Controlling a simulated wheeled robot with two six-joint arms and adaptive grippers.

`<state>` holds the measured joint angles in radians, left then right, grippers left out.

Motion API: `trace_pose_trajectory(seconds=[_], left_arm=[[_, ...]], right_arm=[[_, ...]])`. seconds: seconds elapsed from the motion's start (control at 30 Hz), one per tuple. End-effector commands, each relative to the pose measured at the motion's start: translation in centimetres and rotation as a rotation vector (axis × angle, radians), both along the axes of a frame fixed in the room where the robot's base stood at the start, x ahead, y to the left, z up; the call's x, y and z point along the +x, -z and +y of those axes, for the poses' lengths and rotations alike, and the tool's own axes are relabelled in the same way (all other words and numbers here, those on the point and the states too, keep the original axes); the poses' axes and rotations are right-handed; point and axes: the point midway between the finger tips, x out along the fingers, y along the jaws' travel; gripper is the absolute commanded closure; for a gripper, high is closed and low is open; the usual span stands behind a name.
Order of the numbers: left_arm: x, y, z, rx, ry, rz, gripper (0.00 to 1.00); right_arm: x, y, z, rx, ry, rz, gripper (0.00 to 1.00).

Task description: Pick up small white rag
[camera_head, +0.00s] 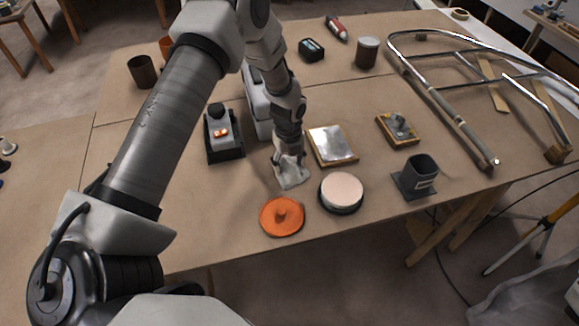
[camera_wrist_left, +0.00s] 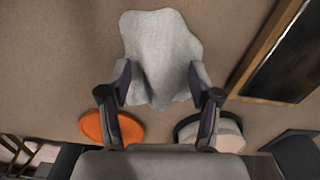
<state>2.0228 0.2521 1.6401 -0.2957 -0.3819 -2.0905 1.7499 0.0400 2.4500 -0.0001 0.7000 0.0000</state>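The small white rag (camera_head: 292,178) lies crumpled on the tan work table, just behind an orange lid. My left gripper (camera_head: 289,155) points down at it and covers its far part. In the left wrist view the rag (camera_wrist_left: 162,50) lies beyond and between the two fingertips of my left gripper (camera_wrist_left: 160,82). The fingers are wide apart, one by each side of the rag, and I cannot tell whether they touch it. My right gripper is not in view.
The orange lid (camera_head: 282,216) and a round pale pad (camera_head: 341,192) lie in front of the rag. A framed metal plate (camera_head: 332,144) is close on the right, a dark holder (camera_head: 416,177) farther right. A dark-based device (camera_head: 222,136) stands left. A tubular frame (camera_head: 455,118) fills the right side.

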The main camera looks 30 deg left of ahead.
Motion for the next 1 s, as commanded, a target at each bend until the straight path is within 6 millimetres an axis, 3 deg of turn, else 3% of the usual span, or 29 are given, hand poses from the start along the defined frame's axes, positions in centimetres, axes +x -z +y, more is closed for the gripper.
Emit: trace_pose_trajectory(seconds=[0.47, 0.53, 0.6, 0.77, 1.0], left_arm=[[-0.3, 0.2, 0.0, -0.001, 0.000, 0.008, 0.72], [-0.3, -0.2, 0.0, -0.001, 0.000, 0.008, 0.82], [-0.3, -0.8, 0.0, -0.001, 0.001, 0.006, 1.00], [-0.2, -2.9, 0.0, -0.001, -0.001, 0.003, 1.00], [-3.8, -3.5, -3.7, 0.001, 0.005, 0.007, 1.00]], right_arm=[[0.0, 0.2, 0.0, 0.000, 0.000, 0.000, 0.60], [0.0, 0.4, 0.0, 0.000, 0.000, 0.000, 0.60], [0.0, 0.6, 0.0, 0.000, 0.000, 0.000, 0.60], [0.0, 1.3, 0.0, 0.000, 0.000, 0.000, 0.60], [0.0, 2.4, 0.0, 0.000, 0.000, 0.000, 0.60]])
